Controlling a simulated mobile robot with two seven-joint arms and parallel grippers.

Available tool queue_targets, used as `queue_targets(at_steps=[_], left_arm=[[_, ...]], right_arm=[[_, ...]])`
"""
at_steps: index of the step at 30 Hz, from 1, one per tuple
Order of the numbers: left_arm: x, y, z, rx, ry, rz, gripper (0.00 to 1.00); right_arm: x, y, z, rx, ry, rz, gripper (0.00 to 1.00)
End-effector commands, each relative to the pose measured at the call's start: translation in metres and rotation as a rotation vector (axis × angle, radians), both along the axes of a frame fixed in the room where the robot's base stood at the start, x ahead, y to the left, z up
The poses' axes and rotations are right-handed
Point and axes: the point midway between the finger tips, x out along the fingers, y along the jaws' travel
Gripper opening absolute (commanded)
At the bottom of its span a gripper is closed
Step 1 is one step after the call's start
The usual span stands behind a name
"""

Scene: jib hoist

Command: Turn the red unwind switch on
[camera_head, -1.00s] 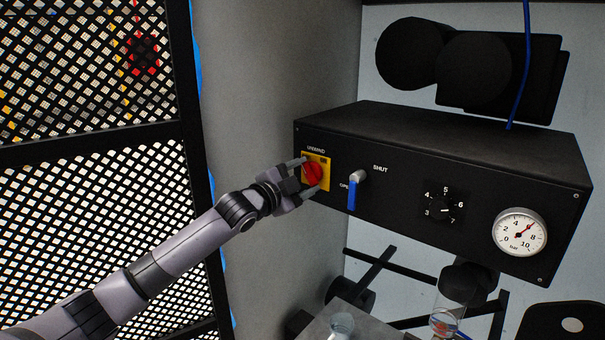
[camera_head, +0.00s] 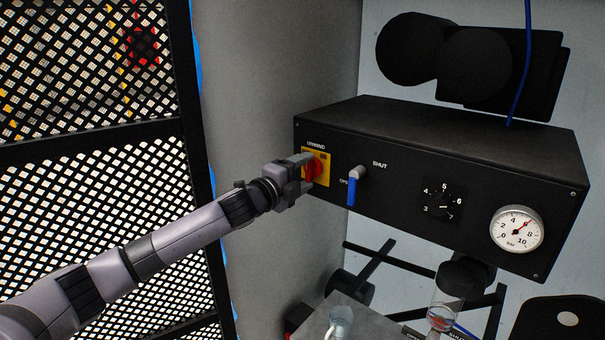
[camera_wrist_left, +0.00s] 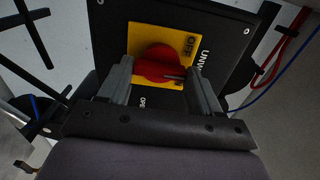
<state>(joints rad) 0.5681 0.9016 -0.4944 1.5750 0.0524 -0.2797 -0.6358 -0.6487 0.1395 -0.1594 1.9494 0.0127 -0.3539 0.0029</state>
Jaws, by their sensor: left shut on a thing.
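The red unwind switch (camera_head: 312,168) is a round knob on a yellow plate (camera_head: 325,171) at the left end of the black control box (camera_head: 400,185). In the left wrist view the red knob (camera_wrist_left: 158,65) sits between my fingers, with "OFF" readable on the yellow plate (camera_wrist_left: 181,42) beside it. A pale mark on the knob points toward the right of that view. My left gripper (camera_head: 308,175) is shut on the red knob, one finger on each side. The finger in front hides part of the knob in the head view. My right gripper is not in view.
Right of the switch are a blue-handled valve lever (camera_head: 352,190), a numbered dial (camera_head: 441,200) and a pressure gauge (camera_head: 516,231). A black mesh panel (camera_head: 90,145) stands at the left, behind my arm. A glass cylinder (camera_head: 446,298) is below the box.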

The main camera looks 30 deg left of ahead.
Motion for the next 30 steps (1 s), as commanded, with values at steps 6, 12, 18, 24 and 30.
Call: queue_targets(at_steps=[6,12,18,24,30], left_arm=[[0.0,0.0,0.0,0.012,-0.001,0.0,0.33],[0.0,0.0,0.0,0.013,-0.001,0.0,0.33],[0.0,0.0,0.0,0.011,-0.001,0.0,0.89],[-0.001,0.0,0.0,0.009,-0.001,0.0,0.89],[-0.014,0.001,-0.003,0.01,0.0,-0.001,0.89]], right_arm=[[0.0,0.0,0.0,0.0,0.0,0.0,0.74],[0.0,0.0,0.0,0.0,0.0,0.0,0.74],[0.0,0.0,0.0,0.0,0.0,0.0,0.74],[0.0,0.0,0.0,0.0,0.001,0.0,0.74],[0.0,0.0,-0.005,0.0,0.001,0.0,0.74]])
